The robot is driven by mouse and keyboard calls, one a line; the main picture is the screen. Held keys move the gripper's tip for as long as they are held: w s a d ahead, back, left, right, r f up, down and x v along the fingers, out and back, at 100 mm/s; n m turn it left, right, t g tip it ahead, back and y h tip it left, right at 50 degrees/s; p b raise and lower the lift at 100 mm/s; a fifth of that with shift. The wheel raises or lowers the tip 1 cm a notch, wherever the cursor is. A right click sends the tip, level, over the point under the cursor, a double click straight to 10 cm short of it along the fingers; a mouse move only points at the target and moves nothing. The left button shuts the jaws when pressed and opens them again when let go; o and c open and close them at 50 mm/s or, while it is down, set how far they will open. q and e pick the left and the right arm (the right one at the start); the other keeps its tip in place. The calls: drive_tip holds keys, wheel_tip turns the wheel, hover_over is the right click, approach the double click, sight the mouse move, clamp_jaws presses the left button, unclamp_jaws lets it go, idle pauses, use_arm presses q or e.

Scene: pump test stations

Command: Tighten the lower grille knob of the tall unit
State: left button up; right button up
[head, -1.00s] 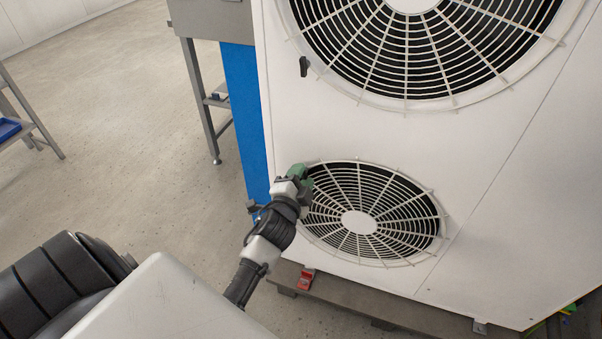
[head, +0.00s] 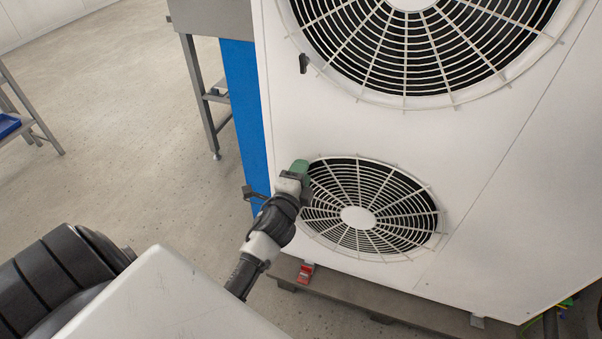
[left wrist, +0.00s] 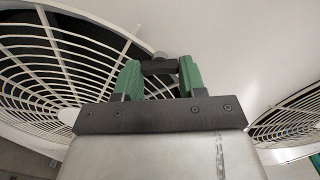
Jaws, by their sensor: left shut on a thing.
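The tall unit (head: 340,120) is a white cabinet with two round fan grilles. My left gripper (head: 301,167) is at the upper left edge of the lower grille (head: 423,200). In the left wrist view its green fingers (left wrist: 160,78) are shut on the lower grille knob (left wrist: 160,67), a small black knob between the tips. In the head view the gripper hides this knob. The upper grille knob (head: 303,64) is a black handle standing upright beside the upper grille (head: 545,45). My right gripper is not in view.
A blue panel (head: 245,120) and a grey metal stand (head: 198,95) are left of the unit. A red block (head: 305,273) sits on the dark base (head: 350,300) under it. Another stand with a blue tray (head: 8,126) is at the far left. The floor between is clear.

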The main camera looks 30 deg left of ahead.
use_arm(q)
drive_tip(key=o, duration=0.9)
drive_tip(key=shift+s, duration=0.1)
drive_tip(key=v, duration=1)
drive_tip(key=shift+s, duration=0.3)
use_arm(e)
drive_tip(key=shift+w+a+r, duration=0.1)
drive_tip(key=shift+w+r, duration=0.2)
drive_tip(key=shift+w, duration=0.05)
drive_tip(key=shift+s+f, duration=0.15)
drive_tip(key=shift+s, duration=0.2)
